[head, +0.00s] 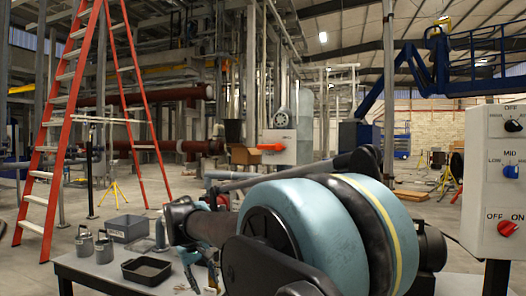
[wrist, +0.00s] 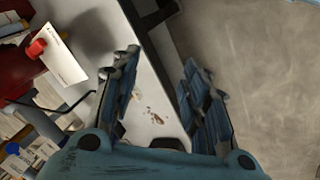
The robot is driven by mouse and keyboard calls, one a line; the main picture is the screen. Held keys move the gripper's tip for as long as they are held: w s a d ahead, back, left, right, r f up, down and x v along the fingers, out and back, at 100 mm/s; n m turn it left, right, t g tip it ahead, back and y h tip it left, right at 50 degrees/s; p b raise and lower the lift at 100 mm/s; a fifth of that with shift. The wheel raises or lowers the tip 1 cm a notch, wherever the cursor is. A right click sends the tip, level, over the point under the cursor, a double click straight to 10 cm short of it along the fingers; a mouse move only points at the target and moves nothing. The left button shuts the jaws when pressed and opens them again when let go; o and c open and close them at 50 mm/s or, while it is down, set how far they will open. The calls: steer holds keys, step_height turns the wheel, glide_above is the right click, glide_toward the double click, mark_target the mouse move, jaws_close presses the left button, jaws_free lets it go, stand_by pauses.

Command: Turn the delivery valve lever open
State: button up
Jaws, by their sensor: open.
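I cannot make out for sure which part is the delivery valve lever. In the wrist view a red knob (wrist: 36,48) sits by a white tag (wrist: 66,62) at the upper left, next to a dark red rounded body. My gripper (wrist: 163,100) is open and empty, with its blue fingers spread above the table edge. The red knob is left of the fingers and apart from them. In the head view my gripper (head: 196,270) shows small over the table, and my own arm hides much of the middle. A red-orange handle (head: 270,147) is on a white box farther back.
The grey worktable (head: 115,278) holds a black tray (head: 146,270), a grey bin (head: 127,228) and metal cans (head: 84,243). A control panel (head: 496,185) with several knobs stands close at the right. A red ladder (head: 60,120) stands at the left.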

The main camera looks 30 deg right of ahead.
steer(key=w+d+r+g+h, duration=0.1)
steer(key=w+d+r+h, duration=0.3)
steer(key=w+d+r, duration=0.45)
steer(key=w+d+r+h, duration=0.3)
steer(key=w+d+r, duration=0.2)
steer(key=r, duration=0.7)
steer(key=m+g+h, duration=0.1)
steer(key=g+h, duration=0.1)
steer(key=h, duration=0.5)
glide_toward(262, 147)
steer(key=d, duration=1.1)
steer(key=shift+s+d+f, duration=0.2)
steer(key=shift+s+d, duration=0.05)
steer(key=shift+s, duration=0.15)
jaws_close()
